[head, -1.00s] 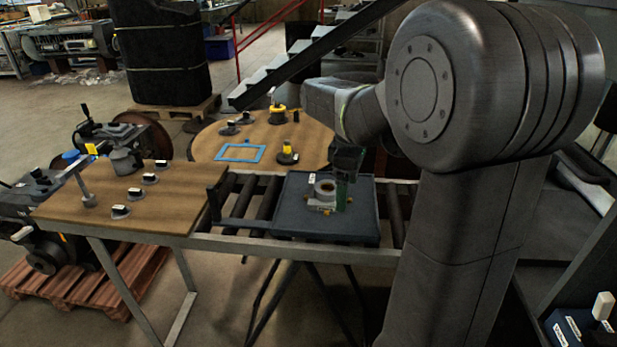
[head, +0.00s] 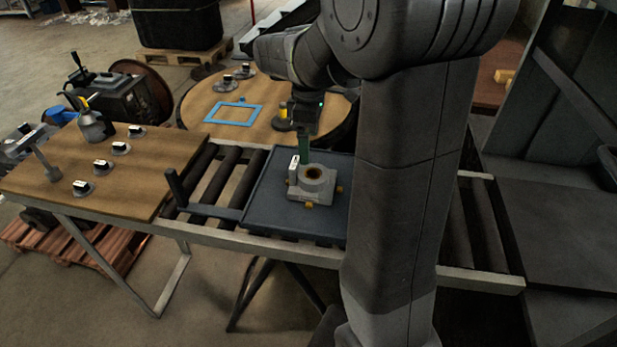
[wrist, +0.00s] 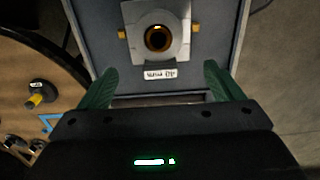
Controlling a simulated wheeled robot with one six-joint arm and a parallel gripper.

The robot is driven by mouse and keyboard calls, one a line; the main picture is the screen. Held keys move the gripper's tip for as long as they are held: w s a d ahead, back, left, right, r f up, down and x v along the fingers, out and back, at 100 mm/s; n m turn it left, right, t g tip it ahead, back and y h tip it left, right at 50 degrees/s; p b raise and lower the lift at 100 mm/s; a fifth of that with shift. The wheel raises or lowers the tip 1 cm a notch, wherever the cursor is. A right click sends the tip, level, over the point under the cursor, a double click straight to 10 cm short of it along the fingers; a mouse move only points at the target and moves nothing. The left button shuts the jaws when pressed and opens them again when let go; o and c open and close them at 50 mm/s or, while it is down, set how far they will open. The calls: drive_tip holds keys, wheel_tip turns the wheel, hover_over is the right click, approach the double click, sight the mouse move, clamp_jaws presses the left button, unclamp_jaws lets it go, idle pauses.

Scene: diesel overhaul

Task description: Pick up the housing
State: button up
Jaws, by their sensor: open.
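The housing (head: 317,185) is a grey block with a round bore, yellow-brown fittings at its sides and a white label. It sits upright on a dark tray (head: 268,212) on the roller conveyor. My gripper (head: 304,148) points down above the back edge of the housing. In the wrist view the green fingers of my gripper (wrist: 160,88) are spread wide with nothing between them, apart from the housing.
A wooden table (head: 105,170) at the left holds several small labelled parts and a metal can (head: 93,125). A round wooden table (head: 190,105) behind carries a blue frame (head: 233,114) and a yellow-and-black part (head: 283,117). Dark rollers (head: 222,180) lie bare left of the tray.

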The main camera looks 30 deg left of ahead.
sight(309, 172)
wheel_tip(309, 172, down, 10)
drive_tip(key=shift+w+r, duration=0.1)
drive_tip(key=shift+r, duration=0.05)
idle(0.3)
drive_tip(key=shift+w+a+r, duration=0.1)
drive_tip(key=c, duration=1.8)
